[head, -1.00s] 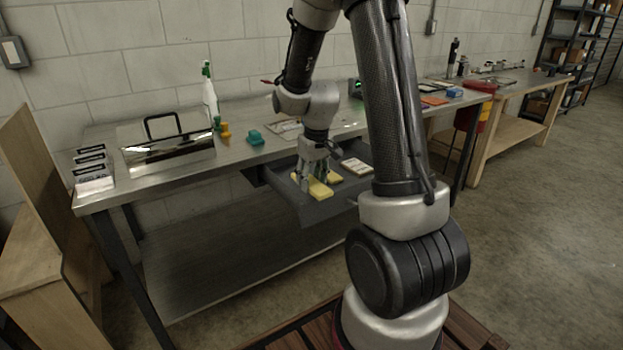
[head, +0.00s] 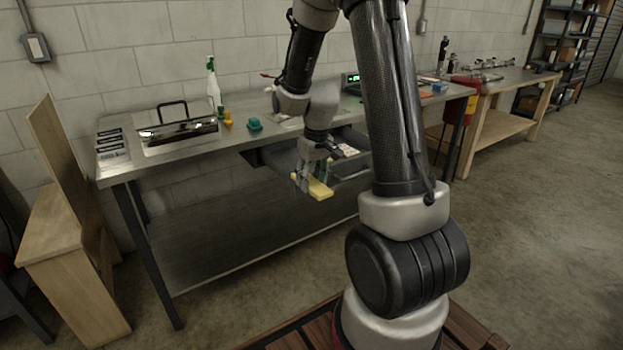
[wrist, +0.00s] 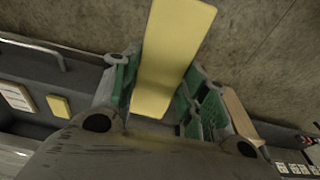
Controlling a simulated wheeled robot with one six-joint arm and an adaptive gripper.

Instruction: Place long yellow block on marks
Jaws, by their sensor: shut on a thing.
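The long yellow block (head: 319,189) is held in my gripper (head: 311,180), in front of the workbench and clear of it. In the wrist view the long yellow block (wrist: 178,45) runs up between the green finger pads, which press on its sides. A second, smaller yellow block (wrist: 59,106) lies in the open grey drawer in the wrist view. In the head view the drawer (head: 278,157) is partly hidden behind my gripper. I cannot make out the marks; a pale sheet on the bench (head: 290,121) is partly covered by my arm.
The metal workbench (head: 180,160) carries a case with a black handle (head: 178,130), black-and-white boxes (head: 112,147), a white bottle (head: 213,85), small yellow pieces and a teal block (head: 255,125). A wooden bench stands at the right, wooden panels at the left. Floor in front is open.

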